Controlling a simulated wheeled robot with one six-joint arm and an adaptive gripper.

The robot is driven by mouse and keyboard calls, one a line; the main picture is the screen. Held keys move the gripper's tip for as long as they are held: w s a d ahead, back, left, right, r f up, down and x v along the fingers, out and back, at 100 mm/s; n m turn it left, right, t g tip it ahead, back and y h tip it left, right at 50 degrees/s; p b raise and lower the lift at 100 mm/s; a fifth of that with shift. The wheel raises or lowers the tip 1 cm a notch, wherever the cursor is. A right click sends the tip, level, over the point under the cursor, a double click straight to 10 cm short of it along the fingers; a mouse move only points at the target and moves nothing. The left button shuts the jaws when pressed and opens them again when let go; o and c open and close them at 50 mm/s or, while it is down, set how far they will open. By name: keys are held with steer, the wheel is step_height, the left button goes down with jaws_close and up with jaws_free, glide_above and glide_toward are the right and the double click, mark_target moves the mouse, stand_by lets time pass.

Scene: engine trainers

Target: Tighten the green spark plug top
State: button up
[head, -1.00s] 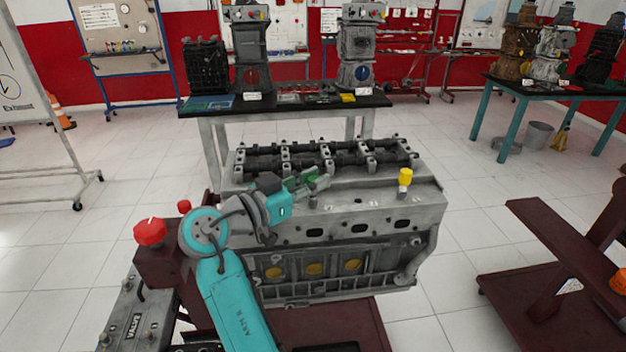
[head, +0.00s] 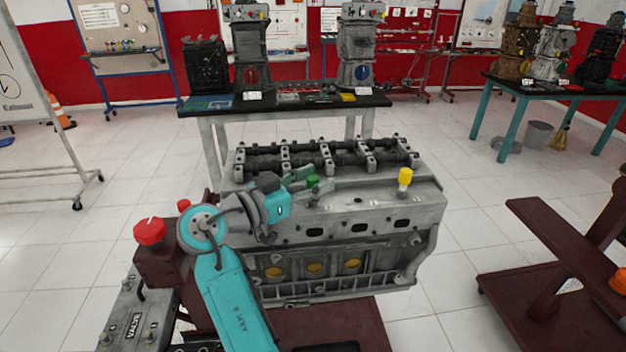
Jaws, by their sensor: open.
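The green spark plug top (head: 313,181) stands on the upper face of the grey engine block (head: 365,205), in front of the camshafts. My gripper (head: 311,183) is open, with its grey-green fingers reaching in from the left at the green top. One finger shows behind the top and one in front of it. I cannot tell whether either finger touches it. The lower part of the green top is hidden by the nearer finger. A yellow spark plug top (head: 404,177) stands upright farther right on the same face.
Black camshafts (head: 320,160) run along the back of the block. A red knob (head: 150,232) sits on the dark red stand at left. A black-topped table (head: 290,104) with engine parts is behind. Another dark red stand (head: 565,260) is at right. Open floor lies between.

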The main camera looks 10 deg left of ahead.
steer(key=v, duration=1.2)
